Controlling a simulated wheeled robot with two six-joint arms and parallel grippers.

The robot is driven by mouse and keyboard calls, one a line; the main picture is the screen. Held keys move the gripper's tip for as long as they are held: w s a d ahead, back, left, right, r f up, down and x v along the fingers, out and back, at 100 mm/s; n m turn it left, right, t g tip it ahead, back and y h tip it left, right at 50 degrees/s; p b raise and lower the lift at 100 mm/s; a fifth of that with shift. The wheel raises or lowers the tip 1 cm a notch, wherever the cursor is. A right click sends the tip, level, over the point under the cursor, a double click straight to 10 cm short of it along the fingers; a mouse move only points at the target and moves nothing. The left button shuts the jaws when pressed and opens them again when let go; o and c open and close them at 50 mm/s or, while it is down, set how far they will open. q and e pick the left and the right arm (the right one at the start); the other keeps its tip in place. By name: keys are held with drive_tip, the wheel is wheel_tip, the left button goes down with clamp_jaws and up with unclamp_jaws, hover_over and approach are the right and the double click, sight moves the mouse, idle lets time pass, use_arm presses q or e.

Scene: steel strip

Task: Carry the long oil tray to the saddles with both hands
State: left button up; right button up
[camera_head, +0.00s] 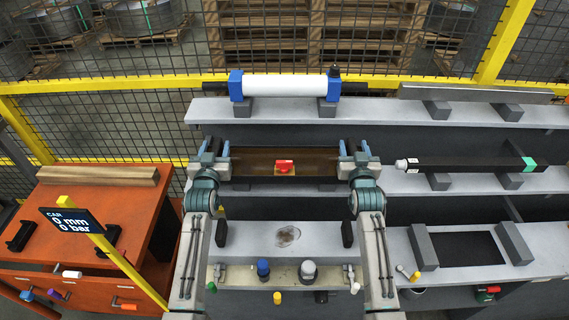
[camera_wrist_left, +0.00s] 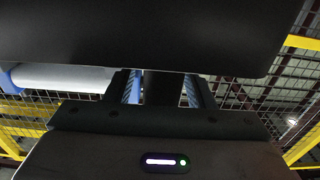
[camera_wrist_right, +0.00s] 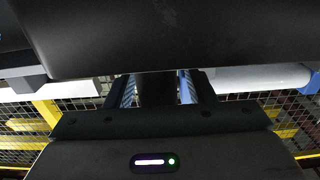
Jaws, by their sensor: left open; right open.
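The long oil tray (camera_head: 255,160), brown inside with dark walls, lies on the middle shelf with a red piece (camera_head: 285,167) in it. My left gripper (camera_head: 216,150) is at its left end and my right gripper (camera_head: 354,150) at its right end. Both are open; in the wrist views a dark part shows between the left fingers (camera_wrist_left: 162,88) and between the right fingers (camera_wrist_right: 158,88). Whether the fingers touch it cannot be told. Two black cradle-like brackets, possibly the saddles, sit on the orange bench, one left (camera_head: 20,236), one right (camera_head: 108,241).
A white roller (camera_head: 285,87) with blue ends lies on the upper shelf behind. A black rod (camera_head: 465,164) lies right of my right gripper. A wooden beam (camera_head: 98,174) lies on the orange bench (camera_head: 70,215). A yellow post with a display (camera_head: 72,220) stands front left.

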use_arm(q)
clamp_jaws()
use_arm(e)
clamp_jaws()
idle(1.0)
use_arm(q)
drive_tip(key=shift+r, duration=0.2)
use_arm(e)
drive_tip(key=shift+r, duration=0.25)
